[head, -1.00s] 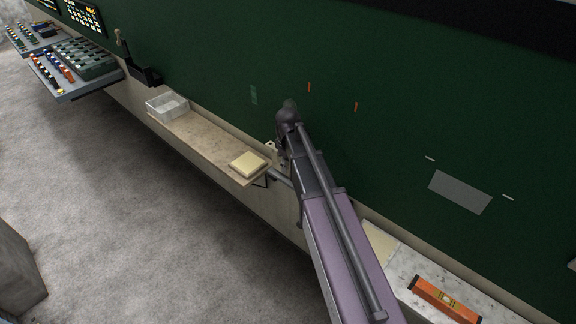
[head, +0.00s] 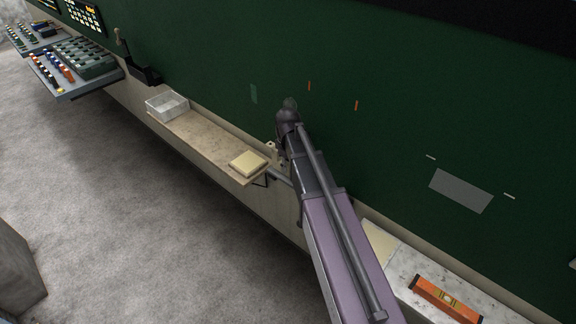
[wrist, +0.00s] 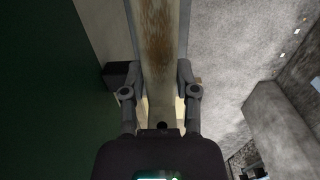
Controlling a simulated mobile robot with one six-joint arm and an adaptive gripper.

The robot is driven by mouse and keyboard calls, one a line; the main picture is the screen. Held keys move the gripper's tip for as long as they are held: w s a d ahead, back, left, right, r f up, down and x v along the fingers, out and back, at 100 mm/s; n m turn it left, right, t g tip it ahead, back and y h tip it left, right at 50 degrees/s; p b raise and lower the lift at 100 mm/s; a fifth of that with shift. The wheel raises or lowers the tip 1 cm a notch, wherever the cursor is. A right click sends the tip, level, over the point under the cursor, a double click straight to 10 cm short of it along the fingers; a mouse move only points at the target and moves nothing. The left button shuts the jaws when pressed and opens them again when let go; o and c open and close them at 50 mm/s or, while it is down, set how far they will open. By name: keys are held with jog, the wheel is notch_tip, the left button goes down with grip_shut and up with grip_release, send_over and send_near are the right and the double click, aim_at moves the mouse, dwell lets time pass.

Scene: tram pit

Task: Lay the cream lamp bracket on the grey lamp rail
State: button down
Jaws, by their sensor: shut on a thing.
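In the wrist view my gripper (wrist: 159,68) has its two fingers on either side of a long cream, rust-stained piece, the lamp bracket (wrist: 160,35). It is shut on it, and the bracket runs away from me toward the top of the picture. In the head view my arm hides the gripper and most of the bracket; a small cream part (head: 270,148) shows left of the arm, close to the green wall. A short grey bar (head: 281,177) shows beside the arm; I cannot tell whether it is the lamp rail. Contact between bracket and rail cannot be seen.
A narrow shelf (head: 205,140) along the wall holds a clear bin (head: 167,106) and a cream block (head: 248,164). At lower right a pale ledge (head: 400,268) carries an orange level (head: 445,299). Control consoles (head: 75,68) stand at far left. The grey floor is open.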

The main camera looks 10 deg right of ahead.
jog(key=shift+f+b, duration=0.3)
jog(key=shift+c, duration=1.4)
grip_release()
jog(key=shift+r, duration=0.15)
notch_tip(320, 180, up, 9)
jog(key=p, duration=0.9)
jog(key=s+f+m+b, duration=0.2)
jog(key=s+m, duration=0.5)
jog(key=s, duration=1)
jog(key=shift+d+f+b, duration=0.25)
jog(key=shift+f+b, duration=0.1)
jog(key=shift+f, duration=0.15)
